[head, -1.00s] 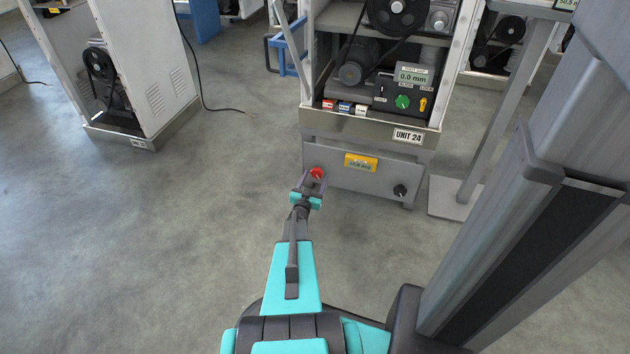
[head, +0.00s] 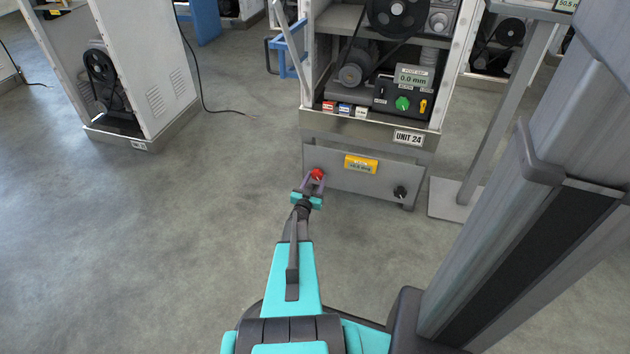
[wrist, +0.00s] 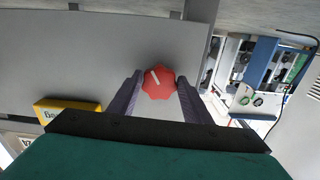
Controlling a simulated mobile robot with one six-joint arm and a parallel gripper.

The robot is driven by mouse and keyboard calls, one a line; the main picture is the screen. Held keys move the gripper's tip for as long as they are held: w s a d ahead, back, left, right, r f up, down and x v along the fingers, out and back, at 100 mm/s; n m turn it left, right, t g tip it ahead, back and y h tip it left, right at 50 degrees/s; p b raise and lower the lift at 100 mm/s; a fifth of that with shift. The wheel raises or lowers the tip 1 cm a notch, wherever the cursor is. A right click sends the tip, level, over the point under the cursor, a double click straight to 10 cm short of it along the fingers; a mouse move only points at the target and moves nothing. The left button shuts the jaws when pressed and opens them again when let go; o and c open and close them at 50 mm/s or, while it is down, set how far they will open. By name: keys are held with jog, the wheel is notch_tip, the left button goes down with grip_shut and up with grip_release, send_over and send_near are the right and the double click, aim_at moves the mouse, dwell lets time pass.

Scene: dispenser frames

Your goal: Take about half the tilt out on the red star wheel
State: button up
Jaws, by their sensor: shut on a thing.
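The red star wheel (head: 318,173) is on the left of the grey lower front panel (head: 345,186) of Unit 24. In the wrist view the red star wheel (wrist: 160,86) faces me and has a white mark toward its upper left. My gripper (head: 313,180) reaches it from the front. In the wrist view my gripper (wrist: 159,77) has one dark finger on each side of the wheel, shut on it. A yellow tilt display (head: 361,164) sits on the same panel; its figures are too small to read surely. It is partly cut off by my gripper in the wrist view (wrist: 68,107).
A black knob (head: 400,191) is on the panel's right. Above are a 0.0 mm foot-gap display (head: 411,77), a green knob (head: 402,103) and a yellow switch (head: 423,106). A grey stand (head: 458,198) is close on the right.

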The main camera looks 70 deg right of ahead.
jog(key=shift+d+n+p, duration=0.2)
jog(key=shift+n+p, duration=0.1)
jog(key=n+p, duration=0.2)
jog(key=n, duration=0.1)
jog(key=shift+s+d+r+p, duration=0.1)
jog(key=shift+p, duration=0.3)
jog(key=n+p, duration=0.2)
jog(key=n, duration=0.2)
jog(key=shift+s+p, duration=0.1)
jog(key=shift+p, duration=0.2)
jog(key=n+p, duration=0.2)
jog(key=n, duration=0.1)
jog(key=shift+r+n, duration=0.1)
jog(key=shift+n, duration=0.2)
jog(key=shift+s+n+p, duration=0.1)
jog(key=shift+n+p, duration=1.05)
jog(key=shift+n, duration=0.75)
jog(key=o, duration=1)
